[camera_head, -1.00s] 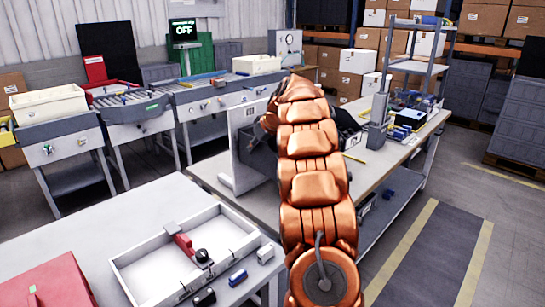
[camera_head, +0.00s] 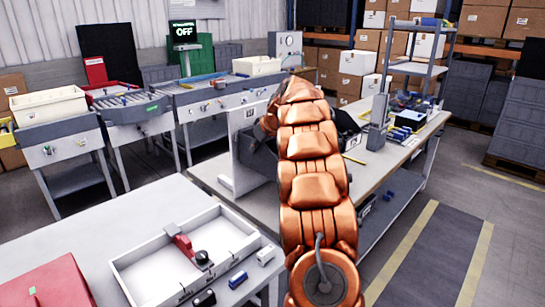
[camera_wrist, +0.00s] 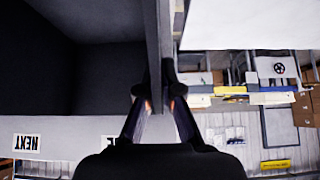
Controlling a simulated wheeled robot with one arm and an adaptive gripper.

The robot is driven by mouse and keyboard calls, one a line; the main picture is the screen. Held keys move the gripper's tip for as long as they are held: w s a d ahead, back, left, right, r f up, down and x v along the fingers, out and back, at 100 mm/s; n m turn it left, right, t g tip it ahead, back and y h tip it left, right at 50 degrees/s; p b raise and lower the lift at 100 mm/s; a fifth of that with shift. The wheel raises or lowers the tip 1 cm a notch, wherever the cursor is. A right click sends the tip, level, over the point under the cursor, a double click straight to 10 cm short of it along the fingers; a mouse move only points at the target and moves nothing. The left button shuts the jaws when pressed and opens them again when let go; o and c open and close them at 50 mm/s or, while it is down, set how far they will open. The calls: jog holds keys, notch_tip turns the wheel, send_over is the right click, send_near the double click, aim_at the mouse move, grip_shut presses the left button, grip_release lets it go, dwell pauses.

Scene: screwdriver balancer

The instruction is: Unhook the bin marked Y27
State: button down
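A dark bin (camera_head: 262,163) is at the upright grey panel (camera_head: 241,160), partly hidden behind my arm in the head view. In the wrist view a dark bin (camera_wrist: 95,75) fills the left side, and its thin wall (camera_wrist: 160,30) runs down between my fingertips. No Y27 mark is readable, so I cannot tell whether this is that bin. My gripper (camera_wrist: 160,102) has one finger on each side of the wall, close to it. I cannot tell whether the fingers press on it. My gripper is hidden behind my arm in the head view.
Another black bin (camera_head: 347,130) shows just right of my arm. A white tray (camera_head: 190,255) with a red tool stands on the near bench. The far bench end holds tools and a grey shelf rack (camera_head: 418,68). The floor at right is clear.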

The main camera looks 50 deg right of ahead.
jog(key=shift+r, duration=0.2)
jog(key=shift+r+p, duration=0.35)
jog(key=shift+r, duration=1.1)
jog(key=shift+s, duration=0.1)
jog(key=s+b, duration=0.3)
jog(key=b, duration=0.1)
jog(key=shift+s+f, duration=0.2)
jog(key=shift+s, duration=0.15)
jog(key=shift+s+r+b, duration=0.15)
jog(key=shift+s+b, duration=0.95)
jog(key=shift+s, duration=0.45)
jog(key=shift+a, duration=0.1)
